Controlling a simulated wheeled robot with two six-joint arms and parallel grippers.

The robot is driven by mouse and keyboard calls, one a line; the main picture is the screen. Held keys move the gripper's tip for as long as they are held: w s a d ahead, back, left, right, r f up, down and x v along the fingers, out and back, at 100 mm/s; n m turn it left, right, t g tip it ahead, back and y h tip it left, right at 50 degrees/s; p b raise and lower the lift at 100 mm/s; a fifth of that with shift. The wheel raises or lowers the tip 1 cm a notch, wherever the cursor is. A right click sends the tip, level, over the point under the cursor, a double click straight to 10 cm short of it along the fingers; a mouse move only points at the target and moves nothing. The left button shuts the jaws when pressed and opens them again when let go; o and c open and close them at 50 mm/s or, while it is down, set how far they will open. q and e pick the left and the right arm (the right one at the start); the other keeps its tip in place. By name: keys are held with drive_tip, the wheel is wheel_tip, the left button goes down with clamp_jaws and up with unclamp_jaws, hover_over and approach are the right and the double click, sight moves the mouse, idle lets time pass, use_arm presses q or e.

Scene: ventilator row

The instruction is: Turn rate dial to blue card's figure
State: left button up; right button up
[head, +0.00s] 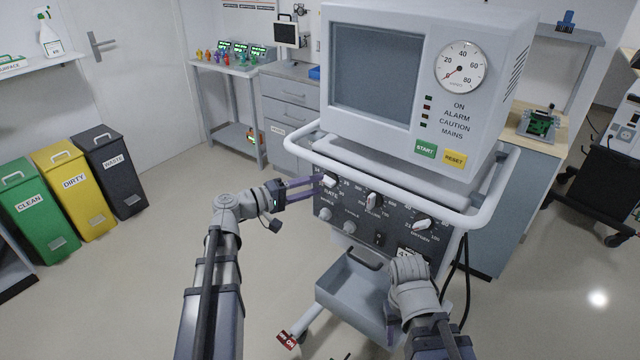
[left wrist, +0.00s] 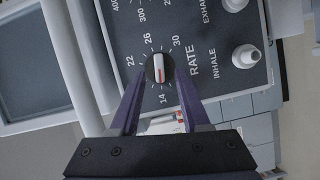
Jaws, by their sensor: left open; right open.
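The rate dial (head: 330,181) is at the left end of the ventilator's (head: 372,62) control panel. In the left wrist view the dial (left wrist: 159,68) has a white bar with a red line, the line lying on the half toward the 14 mark. The marks 22, 26 and 30 show around it. My left gripper (head: 318,182) is open, its purple fingertips (left wrist: 158,84) on either side of the dial, with no clear grip on it. My right gripper (head: 397,330) hangs low in front of the ventilator's tray, largely hidden by its wrist. I cannot make out a blue card.
A white rail (head: 400,200) runs round the ventilator above the panel. Other dials (head: 373,200) and an oxygen dial (head: 422,223) sit to the right. A grey tray (head: 350,290) is below. Bins (head: 75,180) stand at the left; the floor between is clear.

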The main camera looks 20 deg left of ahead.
use_arm(q)
drive_tip(key=v, duration=0.5)
drive_tip(key=shift+s, duration=0.1)
idle(0.3)
drive_tip(key=s+d+f+m+g+y+p, duration=0.25)
drive_tip(key=s+d+f+g, duration=0.2)
drive_tip(key=d, duration=0.45)
drive_tip(key=s+d+f+m+g+y+p, duration=0.1)
drive_tip(key=s+d+f+m+g+p, duration=0.3)
drive_tip(key=d, duration=0.4)
drive_tip(key=s+d+m+g+y+p, duration=0.2)
drive_tip(key=s+m+g+y+p, duration=0.2)
drive_tip(key=s+y, duration=0.6)
drive_tip(key=shift+s+d+m+p, duration=0.15)
drive_tip(key=shift+s+m+p, duration=0.2)
drive_tip(key=shift+p, duration=0.45)
